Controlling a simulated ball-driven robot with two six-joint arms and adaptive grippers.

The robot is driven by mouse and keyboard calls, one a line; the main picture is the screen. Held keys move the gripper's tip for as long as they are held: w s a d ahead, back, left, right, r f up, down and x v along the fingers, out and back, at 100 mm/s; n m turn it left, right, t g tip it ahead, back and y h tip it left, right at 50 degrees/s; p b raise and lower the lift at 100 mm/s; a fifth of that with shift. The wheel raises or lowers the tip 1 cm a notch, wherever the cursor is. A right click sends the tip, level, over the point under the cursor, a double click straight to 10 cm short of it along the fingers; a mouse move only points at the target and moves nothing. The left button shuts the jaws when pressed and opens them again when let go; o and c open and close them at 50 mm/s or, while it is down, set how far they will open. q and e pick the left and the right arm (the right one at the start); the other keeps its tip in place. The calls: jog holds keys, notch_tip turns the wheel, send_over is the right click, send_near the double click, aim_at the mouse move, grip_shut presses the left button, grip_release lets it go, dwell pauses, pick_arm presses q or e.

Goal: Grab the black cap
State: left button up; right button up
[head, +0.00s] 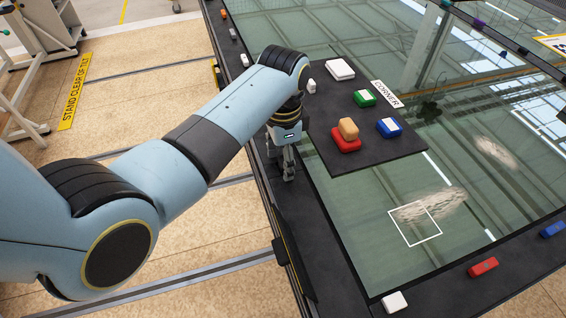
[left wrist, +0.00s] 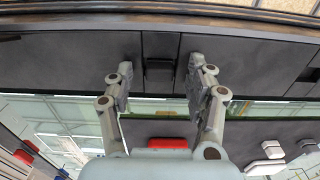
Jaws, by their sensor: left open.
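A small black cap (left wrist: 158,72) sits on the black frame rail (left wrist: 60,60) in the left wrist view, dark against dark. My left gripper (left wrist: 153,80) is open, with one finger on each side of the cap in that view and a gap visible on both sides. I cannot tell how far above the rail the fingertips are. In the head view my left gripper (head: 288,172) points down at the near-left rail of the glazed frame, and I cannot make out the cap there. My right gripper is not in view.
A white cap (head: 311,87) is close by. White, red and blue caps line the front rail.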

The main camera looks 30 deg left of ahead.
pick_arm(q)
jog(key=shift+f, duration=0.1)
jog(key=shift+c, duration=0.3)
jog(key=c, duration=0.8)
jog(key=shift+o, duration=0.2)
